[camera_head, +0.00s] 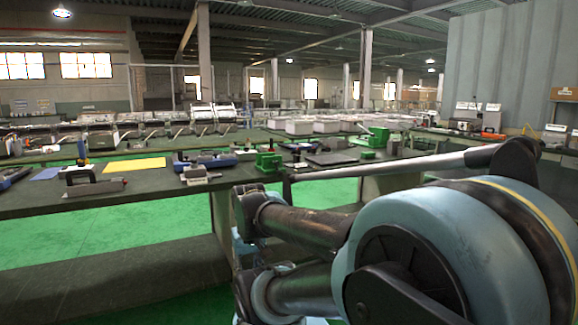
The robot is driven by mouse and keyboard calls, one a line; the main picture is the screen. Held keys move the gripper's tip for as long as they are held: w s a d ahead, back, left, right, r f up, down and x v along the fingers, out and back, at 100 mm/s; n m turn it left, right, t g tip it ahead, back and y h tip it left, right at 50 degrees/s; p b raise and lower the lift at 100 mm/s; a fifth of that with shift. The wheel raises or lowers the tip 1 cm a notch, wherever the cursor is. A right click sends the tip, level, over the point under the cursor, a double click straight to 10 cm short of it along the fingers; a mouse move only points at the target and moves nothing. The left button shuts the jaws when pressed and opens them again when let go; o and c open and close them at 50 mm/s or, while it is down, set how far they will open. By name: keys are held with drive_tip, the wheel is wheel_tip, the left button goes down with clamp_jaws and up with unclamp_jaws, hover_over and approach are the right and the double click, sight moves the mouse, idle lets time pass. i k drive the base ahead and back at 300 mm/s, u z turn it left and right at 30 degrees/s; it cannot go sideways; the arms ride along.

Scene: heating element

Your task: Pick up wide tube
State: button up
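I cannot single out a wide tube with certainty. A long, smooth grey rod (390,165) slants across the middle right, in front of the near workbench (150,202). Its right end meets the blue-grey and dark parts of my arm, and I cannot tell whether it is part of my arm. My arm's large blue-grey joint and dark links fill the lower right and hide part of the bench. My gripper cannot be made out in this view.
On the near bench are a black-and-grey clamp-like device (88,183), a yellow sheet (134,165), a blue tool (213,160), a green vise (268,161) and a dark flat plate (331,159). A larger green device (374,138) stands behind. Green floor (120,235) shows beneath.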

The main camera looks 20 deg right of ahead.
sight(297, 163)
drive_tip(key=i, duration=0.95)
drive_tip(key=z, duration=0.05)
